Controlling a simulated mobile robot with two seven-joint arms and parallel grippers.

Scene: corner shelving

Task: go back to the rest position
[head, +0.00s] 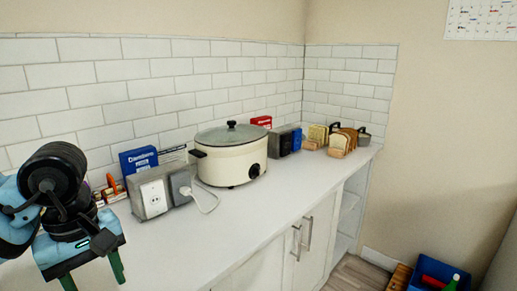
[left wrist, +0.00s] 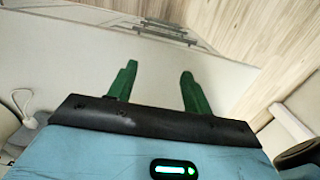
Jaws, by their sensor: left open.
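My left gripper (head: 93,275) is at the lower left of the head view, over the near left part of the white counter (head: 215,235), with its green fingers pointing down. In the left wrist view the two green fingers (left wrist: 158,75) stand apart with nothing between them. Pale counter surface lies behind them, and its front edge and cabinet handles (left wrist: 175,32) show beyond. My right gripper is in neither view.
A grey socket box (head: 153,195) with a plugged cord stands right of my left arm. A cream slow cooker (head: 230,157), a blue box (head: 138,160) and wooden racks (head: 342,140) stand along the tiled wall. A blue crate (head: 437,275) is on the floor. The counter's front strip is clear.

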